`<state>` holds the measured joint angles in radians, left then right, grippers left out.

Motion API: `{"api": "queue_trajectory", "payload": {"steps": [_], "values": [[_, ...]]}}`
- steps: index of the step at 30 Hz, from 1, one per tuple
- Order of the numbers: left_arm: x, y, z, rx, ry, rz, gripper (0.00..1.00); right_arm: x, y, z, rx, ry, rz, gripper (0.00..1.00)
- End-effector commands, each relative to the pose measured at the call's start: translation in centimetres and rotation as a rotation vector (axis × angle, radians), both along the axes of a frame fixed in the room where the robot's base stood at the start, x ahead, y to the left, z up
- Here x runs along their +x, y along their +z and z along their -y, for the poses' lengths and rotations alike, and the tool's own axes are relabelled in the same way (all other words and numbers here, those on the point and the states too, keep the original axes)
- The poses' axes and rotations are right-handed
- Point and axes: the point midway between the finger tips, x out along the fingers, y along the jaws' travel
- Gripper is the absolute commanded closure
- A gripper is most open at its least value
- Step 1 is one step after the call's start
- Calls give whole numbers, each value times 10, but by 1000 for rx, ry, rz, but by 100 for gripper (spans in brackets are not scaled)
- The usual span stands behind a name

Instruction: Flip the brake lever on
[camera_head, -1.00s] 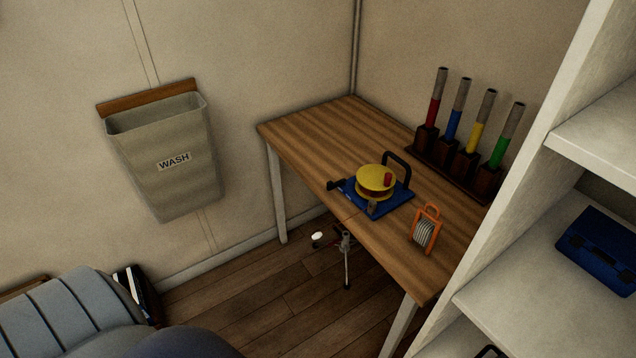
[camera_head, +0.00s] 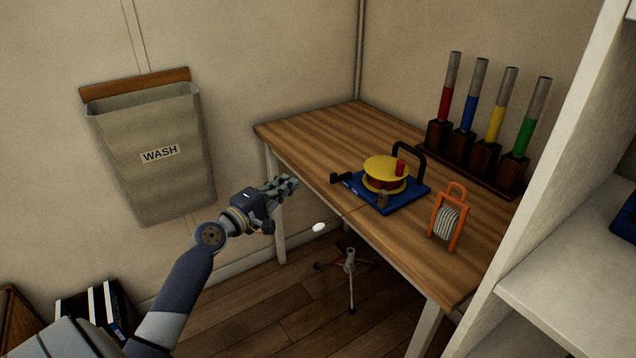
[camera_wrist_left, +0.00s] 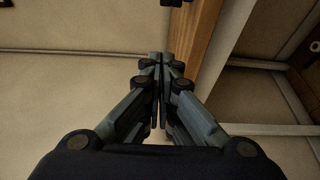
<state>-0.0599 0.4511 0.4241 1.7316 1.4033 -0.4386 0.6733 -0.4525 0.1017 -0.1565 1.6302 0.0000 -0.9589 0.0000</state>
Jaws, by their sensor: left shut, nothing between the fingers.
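A winder with a blue base (camera_head: 408,204), a yellow reel (camera_head: 385,165) and a red knob (camera_head: 401,167) sits on the wooden table. A small black lever-like part (camera_head: 341,178) sticks out at the base's left end, by the table's front edge. I cannot tell for sure that it is the brake lever. My left gripper (camera_head: 292,183) is shut and empty, in front of the table's edge, left of the winder and apart from it. In the left wrist view its closed fingers (camera_wrist_left: 160,62) point towards the table's edge (camera_wrist_left: 200,50); a dark part shows at the top.
An orange-framed spool (camera_head: 447,222) stands right of the winder. Coloured handles (camera_head: 469,112) stand in a rack behind. A white shelf (camera_head: 560,265) closes off the right. A wash bin (camera_head: 150,165) hangs on the left wall. A small tripod (camera_head: 350,270) stands under the table.

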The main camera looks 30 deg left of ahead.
Motion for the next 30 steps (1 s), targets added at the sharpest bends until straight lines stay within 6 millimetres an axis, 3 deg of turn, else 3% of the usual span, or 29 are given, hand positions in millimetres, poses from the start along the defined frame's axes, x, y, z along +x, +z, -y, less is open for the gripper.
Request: {"api": "queue_trajectory", "payload": {"steps": [11, 23, 27, 30], "values": [[8, 0, 0, 2, 2, -2, 100, 0, 0, 0, 0, 0, 0, 60], [76, 0, 2, 3, 3, -1, 100, 1, 2, 0, 0, 0, -2, 60], [102, -1, 4, 4, 2, -1, 100, 9, 19, -1, 1, -2, 14, 60], [97, 0, 14, 4, 0, -5, 100, 0, 6, 0, -1, -1, -4, 60]]}}
